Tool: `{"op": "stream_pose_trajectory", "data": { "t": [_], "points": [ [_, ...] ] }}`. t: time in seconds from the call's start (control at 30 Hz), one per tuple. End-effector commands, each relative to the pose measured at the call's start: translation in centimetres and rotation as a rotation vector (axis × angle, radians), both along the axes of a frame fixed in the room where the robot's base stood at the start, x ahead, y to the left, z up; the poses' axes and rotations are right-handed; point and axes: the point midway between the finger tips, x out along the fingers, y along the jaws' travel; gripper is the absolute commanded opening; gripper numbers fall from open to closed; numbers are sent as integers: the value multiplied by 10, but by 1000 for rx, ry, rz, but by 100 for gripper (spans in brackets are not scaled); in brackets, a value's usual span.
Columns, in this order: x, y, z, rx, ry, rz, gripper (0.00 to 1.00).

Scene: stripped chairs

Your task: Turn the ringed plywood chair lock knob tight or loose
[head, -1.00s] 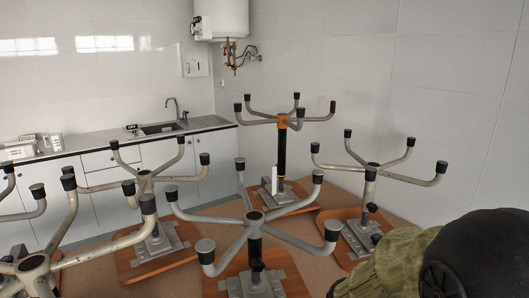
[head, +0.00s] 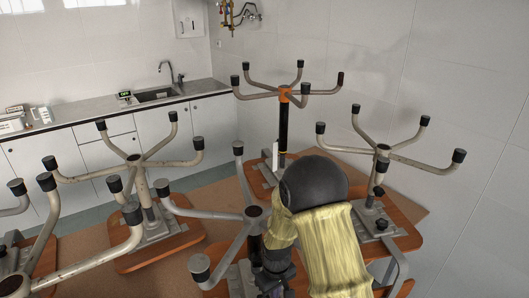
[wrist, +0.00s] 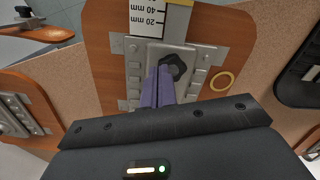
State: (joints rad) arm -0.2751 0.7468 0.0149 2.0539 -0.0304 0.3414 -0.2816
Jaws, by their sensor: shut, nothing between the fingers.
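In the wrist view a black lobed lock knob (wrist: 173,66) sits on a grey metal plate (wrist: 135,70) fixed to an orange-brown plywood seat (wrist: 112,50). A yellow ring (wrist: 221,80) lies on the plywood to the right of the plate. My gripper (wrist: 161,72) has its slim purple fingers shut together, with the tips close to the knob's left side. I cannot tell whether they touch it. Nothing shows between the fingers. In the head view my yellow-sleeved arm covers part of the front middle chair (head: 257,212), and the fingertips cannot be made out.
A white millimetre scale (wrist: 148,18) stands just beyond the knob. Upturned chair frames crowd around, including an orange-collared one (head: 284,95) behind, one on the right (head: 382,150) and one on the left (head: 135,160). A counter (head: 100,112) runs along the back wall.

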Motion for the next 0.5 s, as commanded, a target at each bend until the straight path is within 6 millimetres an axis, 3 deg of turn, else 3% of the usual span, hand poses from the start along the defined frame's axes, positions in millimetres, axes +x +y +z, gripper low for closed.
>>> {"op": "stream_pose_trajectory", "data": {
  "t": [0.27,0.5],
  "points": [
    [0,0,-5,0,0,-2,0],
    [-1,0,-29,0,1,-2,0]
  ]
}}
